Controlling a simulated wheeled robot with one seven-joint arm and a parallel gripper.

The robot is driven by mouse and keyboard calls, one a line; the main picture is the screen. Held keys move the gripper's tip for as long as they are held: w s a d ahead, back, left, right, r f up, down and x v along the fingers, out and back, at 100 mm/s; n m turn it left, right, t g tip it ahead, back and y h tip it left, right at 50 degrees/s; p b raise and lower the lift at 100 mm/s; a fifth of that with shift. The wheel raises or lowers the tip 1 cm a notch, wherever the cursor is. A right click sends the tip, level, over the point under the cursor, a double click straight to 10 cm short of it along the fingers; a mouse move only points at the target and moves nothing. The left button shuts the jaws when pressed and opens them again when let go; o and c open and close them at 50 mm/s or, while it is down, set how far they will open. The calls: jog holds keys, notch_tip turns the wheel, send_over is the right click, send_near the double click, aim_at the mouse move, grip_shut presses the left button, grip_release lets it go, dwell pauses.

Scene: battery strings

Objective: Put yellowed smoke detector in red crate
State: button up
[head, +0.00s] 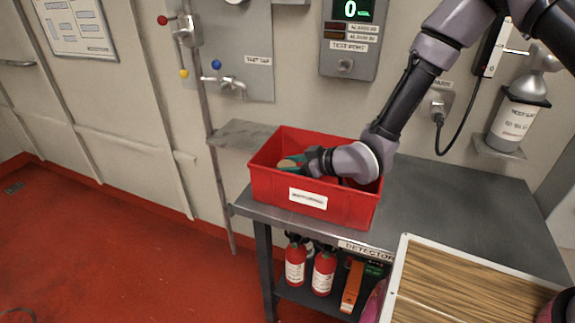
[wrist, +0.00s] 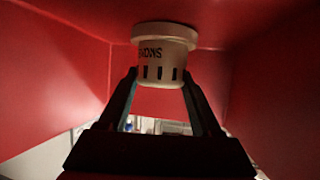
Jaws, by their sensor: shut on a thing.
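The red crate (head: 330,212) stands on the left end of the grey metal bench, with a white label on its front. My gripper (head: 290,163) is down inside the crate's opening, near its left end. In the wrist view the whitish, round smoke detector (wrist: 163,55) with dark slots and dark lettering is between my gripper's fingertips (wrist: 160,78), which are shut on it. Red crate walls (wrist: 55,85) surround it there. In the head view the detector is mostly hidden by my gripper and the crate. I cannot tell whether it touches the crate floor.
The grey bench (head: 450,205) is clear to the right of the crate. A wood-grain panel with a pale rim (head: 400,275) is at the front right. Red extinguishers (head: 324,270) stand on the shelf below. A wall panel with a green display (head: 350,10) is behind.

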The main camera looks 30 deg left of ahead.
jog(key=o, duration=1.5)
jog(key=shift+f, duration=0.1)
jog(key=shift+c, duration=0.2)
jog(key=v, duration=0.7)
jog(key=shift+d+r, duration=0.25)
